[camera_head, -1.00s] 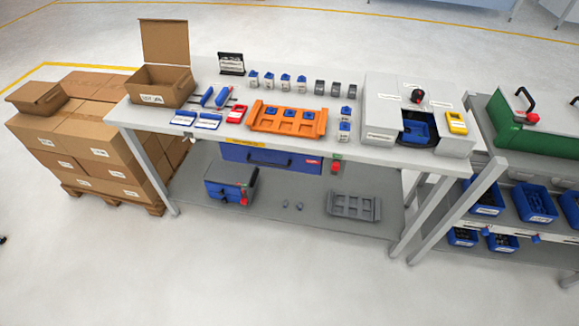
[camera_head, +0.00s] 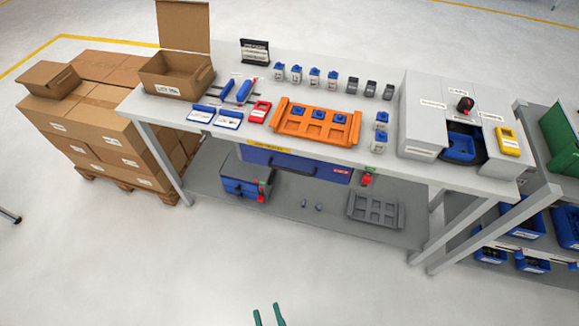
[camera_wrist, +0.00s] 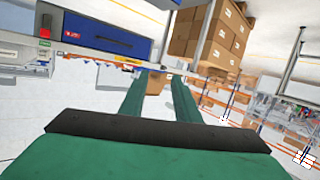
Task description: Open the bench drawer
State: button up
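My gripper (camera_head: 268,314) shows as two green fingertips at the bottom edge of the head view, on the floor side, well short of the bench. In the wrist view the green fingers (camera_wrist: 155,84) stand apart with nothing between them. They point to the right of the drawer and do not touch it.
A red-knobbed box (camera_head: 367,179) sits beside the drawer. On the lower shelf stand a blue toolbox (camera_head: 240,188) and a grey tray (camera_head: 376,209). Stacked cartons (camera_head: 100,150) stand left of the bench. The floor in front is clear.

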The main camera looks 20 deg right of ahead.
jog(key=w+f+n, duration=0.3)
jog(key=w+f, duration=0.3)
jog(key=w, duration=0.2)
jog(key=n+g+h, duration=0.2)
jog(key=n+h, duration=0.5)
jog(key=h, duration=0.2)
send_near(294, 172)
jog(key=x, duration=0.8)
jog(key=shift+w+d+f, duration=0.15)
jog(key=shift+w, duration=0.15)
grip_shut()
